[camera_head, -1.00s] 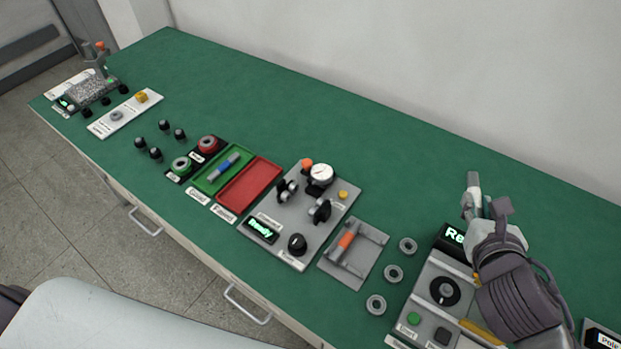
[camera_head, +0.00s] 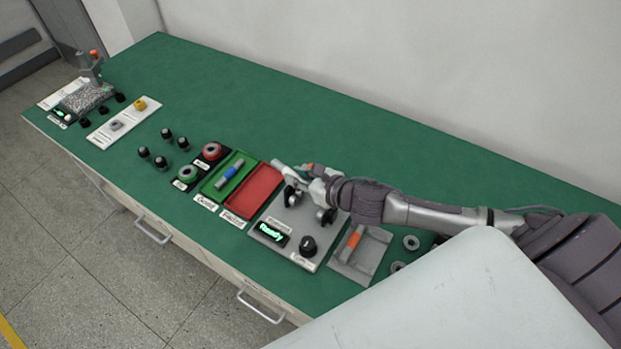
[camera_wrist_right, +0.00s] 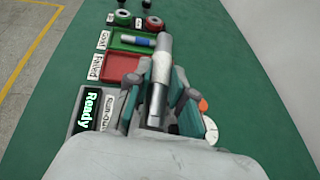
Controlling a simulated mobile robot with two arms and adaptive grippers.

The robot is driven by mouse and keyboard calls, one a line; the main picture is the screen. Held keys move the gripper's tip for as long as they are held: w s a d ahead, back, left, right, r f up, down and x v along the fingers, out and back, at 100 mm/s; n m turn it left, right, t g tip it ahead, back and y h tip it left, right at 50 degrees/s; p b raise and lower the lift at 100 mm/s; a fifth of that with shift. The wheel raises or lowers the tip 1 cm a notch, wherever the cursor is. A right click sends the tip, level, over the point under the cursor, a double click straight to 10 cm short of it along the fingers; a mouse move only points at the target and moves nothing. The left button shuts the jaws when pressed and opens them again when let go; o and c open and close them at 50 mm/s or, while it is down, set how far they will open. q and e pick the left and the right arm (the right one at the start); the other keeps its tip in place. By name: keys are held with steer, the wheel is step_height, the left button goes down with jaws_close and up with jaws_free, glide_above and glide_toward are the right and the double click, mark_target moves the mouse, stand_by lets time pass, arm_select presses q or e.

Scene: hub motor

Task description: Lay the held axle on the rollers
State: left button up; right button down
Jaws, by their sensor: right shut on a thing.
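My right gripper (camera_head: 312,178) is shut on a plain grey metal axle (camera_wrist_right: 162,62) in the wrist view. The axle's tip (camera_head: 279,165) pokes out left of the fingers in the head view. The gripper is over the back of the grey run-out fixture, whose dark roller supports (camera_head: 291,194) (camera_head: 326,216) show just in front of and below the hand. The fingers (camera_wrist_right: 160,95) cover the rollers in the wrist view, so I cannot tell whether the axle touches them. My left gripper is not in view.
The fixture's display (camera_head: 270,235) reads "Ready". Its dial gauge (camera_wrist_right: 211,130) is close to the right of the fingers. The red tray (camera_head: 250,190) is empty; the green tray (camera_head: 222,193) holds a blue-banded axle (camera_head: 231,174). A grey cradle (camera_head: 350,270) holds an orange-banded part.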

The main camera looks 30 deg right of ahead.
arm_select(q)
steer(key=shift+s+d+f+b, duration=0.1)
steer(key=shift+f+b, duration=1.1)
steer(key=shift+b, duration=0.4)
arm_select(e)
steer(key=shift+s+d+f+n+g+y, duration=0.15)
steer(key=shift+s+d+f+n+y, duration=0.4)
steer(key=shift+f, duration=1)
steer(key=shift+s+d+f+n+g+y, duration=0.1)
steer(key=shift+d+f+g, duration=0.1)
steer(key=shift+d+f, duration=1.05)
steer(key=shift+s+d+f+n+g+y, duration=0.15)
steer(key=shift+s+d+f+n+y, duration=0.15)
steer(key=shift+f, duration=1.6)
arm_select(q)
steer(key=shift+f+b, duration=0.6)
arm_select(e)
steer(key=shift+f, duration=0.55)
steer(key=c, duration=0.9)
jaws_free()
steer(key=shift+s, duration=0.1)
steer(key=shift+c, duration=0.2)
steer(key=shift+o, duration=0.4)
